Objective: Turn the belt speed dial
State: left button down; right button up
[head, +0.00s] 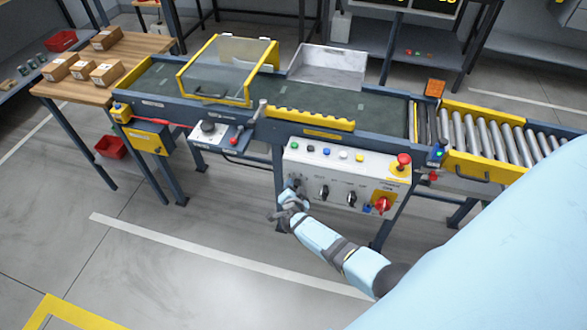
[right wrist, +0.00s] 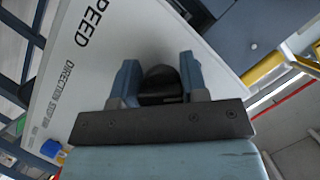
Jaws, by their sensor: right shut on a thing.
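The white control panel (head: 337,163) hangs on the front of the conveyor. Its lower row has dark knobs and a red switch on yellow (head: 383,204). My right gripper (head: 291,190) is at the leftmost place in that row and hides most of what it holds there. In the right wrist view, its two blue fingers (right wrist: 159,77) are shut on a black dial (right wrist: 160,86), one on each side. The printed word SPEED (right wrist: 91,24) stands beside it. My left gripper is not in view.
The belt (head: 375,105) is bare beside a grey bin (head: 328,66). The floor in front is clear.

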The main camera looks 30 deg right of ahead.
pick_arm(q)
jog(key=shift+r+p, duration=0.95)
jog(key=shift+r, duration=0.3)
pick_arm(e)
jog(key=shift+s+n+g, duration=0.1)
jog(key=shift+n+g, duration=0.4)
jog(key=shift+n, duration=0.2)
jog(key=shift+f, duration=0.1)
jog(key=o, duration=0.9)
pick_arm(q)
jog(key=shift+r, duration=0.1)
